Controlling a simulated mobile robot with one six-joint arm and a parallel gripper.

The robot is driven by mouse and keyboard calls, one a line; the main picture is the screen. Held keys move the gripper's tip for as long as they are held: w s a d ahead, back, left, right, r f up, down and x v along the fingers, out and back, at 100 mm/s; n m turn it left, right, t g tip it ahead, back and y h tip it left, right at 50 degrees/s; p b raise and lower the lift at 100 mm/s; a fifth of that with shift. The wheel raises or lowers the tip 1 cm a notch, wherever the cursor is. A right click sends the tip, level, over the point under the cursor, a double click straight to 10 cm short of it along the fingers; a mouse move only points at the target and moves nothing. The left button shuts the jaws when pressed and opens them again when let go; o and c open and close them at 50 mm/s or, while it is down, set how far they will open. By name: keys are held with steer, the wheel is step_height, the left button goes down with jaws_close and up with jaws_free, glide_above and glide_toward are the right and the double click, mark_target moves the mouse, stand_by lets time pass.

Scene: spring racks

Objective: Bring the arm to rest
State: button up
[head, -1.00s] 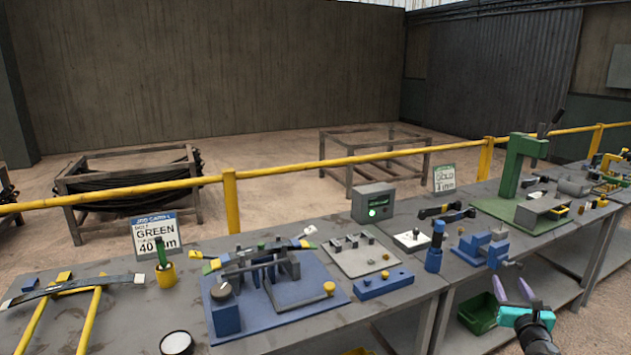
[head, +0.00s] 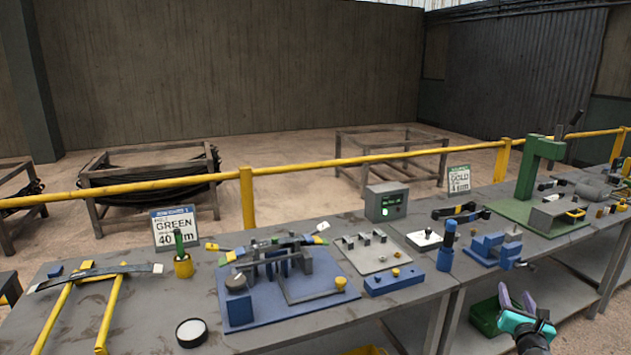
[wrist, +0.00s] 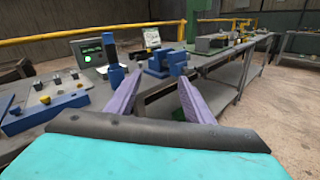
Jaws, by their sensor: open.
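My gripper (head: 516,299) is at the lower right of the head view, in front of the workbench's front edge. It has a teal body and two purple fingers, which are spread apart with nothing between them. In the wrist view my gripper (wrist: 157,98) points toward the bench, its fingers open and empty. A blue vise (wrist: 166,62) shows just beyond the fingertips in that view, apart from them. The arm behind the gripper is mostly out of the head view.
The workbench (head: 395,310) carries a blue fixture plate (head: 262,312), the blue vise (head: 492,248) and a green press (head: 538,168). A green bin (head: 486,318) sits low behind my gripper. A yellow rail (head: 330,163) runs behind the bench. Open floor (wrist: 270,115) lies to the right in the wrist view.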

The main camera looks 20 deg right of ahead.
steer(key=w+a+f+m+g, duration=0.2)
steer(key=w+a+f+m, duration=0.2)
steer(key=w+f+m, duration=0.3)
steer(key=w+a+f+m+g+y, duration=0.1)
steer(key=a+f+m+g+y, duration=0.3)
steer(key=a+f, duration=0.8)
steer(key=w+a+f+m+g+y, duration=0.15)
steer(key=a+f+m, duration=0.45)
steer(key=a+f, duration=0.65)
steer(key=s+a+f+m+g+y, duration=0.25)
steer(key=s+a+f, duration=0.35)
steer(key=a, duration=0.4)
steer(key=s+a+f+m+g+y, duration=0.1)
steer(key=s+a+f+m+g, duration=0.15)
steer(key=a+f, duration=0.65)
steer(key=s+a+f+m+g+y, duration=0.2)
steer(key=s+a+g, duration=0.4)
steer(key=s+a, duration=1)
steer(key=shift+m+y, duration=0.4)
steer(key=shift+m, duration=0.1)
steer(key=shift+f, duration=0.1)
